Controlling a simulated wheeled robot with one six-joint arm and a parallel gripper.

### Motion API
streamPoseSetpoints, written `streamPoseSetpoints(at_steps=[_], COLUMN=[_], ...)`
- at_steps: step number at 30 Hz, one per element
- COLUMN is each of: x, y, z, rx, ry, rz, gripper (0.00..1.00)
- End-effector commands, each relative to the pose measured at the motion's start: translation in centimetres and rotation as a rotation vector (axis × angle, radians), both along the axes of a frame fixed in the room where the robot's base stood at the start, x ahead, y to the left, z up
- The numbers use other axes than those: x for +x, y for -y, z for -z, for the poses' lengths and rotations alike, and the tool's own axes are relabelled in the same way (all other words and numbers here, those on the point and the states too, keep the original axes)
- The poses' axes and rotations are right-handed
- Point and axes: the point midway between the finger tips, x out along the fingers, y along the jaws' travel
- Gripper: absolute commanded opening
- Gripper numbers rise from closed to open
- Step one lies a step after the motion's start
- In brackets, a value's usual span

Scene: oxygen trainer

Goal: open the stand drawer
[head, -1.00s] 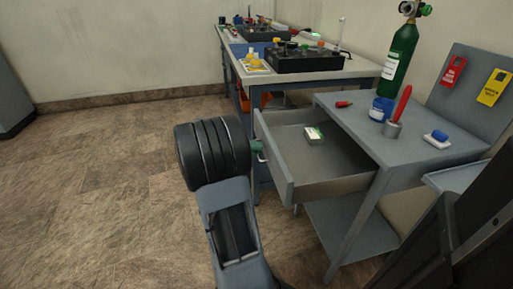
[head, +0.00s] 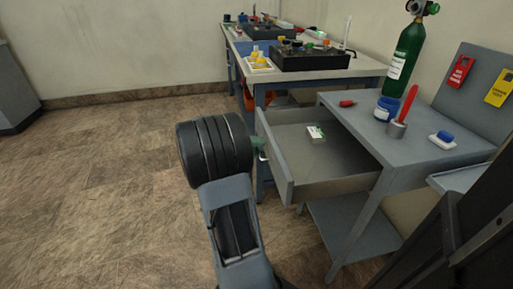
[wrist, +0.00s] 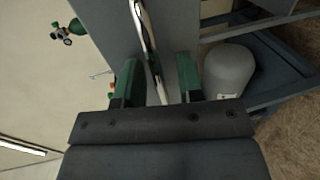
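The stand drawer (head: 333,187) is a grey box pulled well out of the grey stand (head: 420,150), with its inside showing. A small pale box with a green mark (head: 316,134) lies in it. My gripper (head: 259,148) is at the outer face of the drawer front, mostly hidden behind my dark wrist in the head view. In the wrist view, its two green fingers (wrist: 156,75) stand apart. A shiny metal bar, seemingly the drawer handle (wrist: 146,35), runs between them. Gaps show beside the bar, so the fingers do not look closed on it.
A workbench (head: 345,75) with dark boxes is behind. Floor (head: 95,180) at left is clear.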

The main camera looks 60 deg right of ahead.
Motion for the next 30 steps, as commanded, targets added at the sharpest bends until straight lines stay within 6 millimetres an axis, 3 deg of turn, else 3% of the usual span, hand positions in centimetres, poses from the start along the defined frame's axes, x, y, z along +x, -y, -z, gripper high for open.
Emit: streamPoseSetpoints(at_steps=[7,21,30], x=[1.4,7.8,9.6], y=[-1.3,-7.5,-9.3], z=[-0.6,-2.4,-2.8], rx=[-0.001,0.000,0.000], ry=[0.001,0.000,0.000], rz=[-0.004,-0.003,0.000], gripper=[0.35,0.35,0.35])
